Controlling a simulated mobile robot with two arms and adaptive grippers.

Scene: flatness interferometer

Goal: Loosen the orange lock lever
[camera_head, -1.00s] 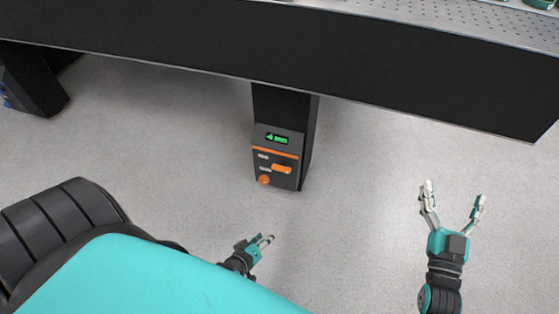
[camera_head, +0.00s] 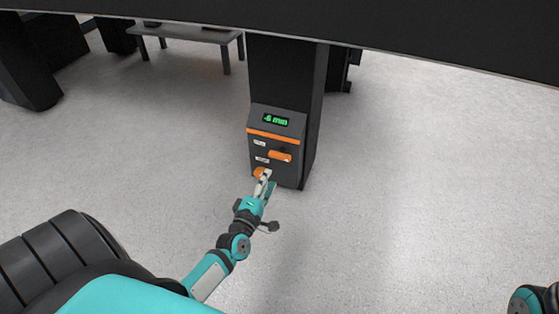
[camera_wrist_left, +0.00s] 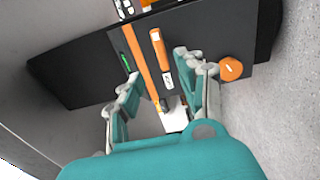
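The orange lock lever (camera_head: 280,155) is a short bar on the front of a dark control box (camera_head: 256,150). It also shows in the left wrist view (camera_wrist_left: 158,50), beyond the gap between my fingers. A round orange knob (camera_head: 259,173) sits below and left of the lever; in the wrist view the knob (camera_wrist_left: 230,69) is outside my right-hand finger. My left gripper (camera_head: 265,176) is in front of the box's lower part, near the knob. The wrist view shows its fingers (camera_wrist_left: 158,85) apart, with nothing held. My right gripper is out of view.
The box has a green-lit display (camera_head: 276,120) and an orange stripe (camera_head: 273,134). It is on a black table leg (camera_head: 285,75) under a black tabletop edge (camera_head: 400,45). A low grey table (camera_head: 190,34) stands behind. The floor right of the leg is clear.

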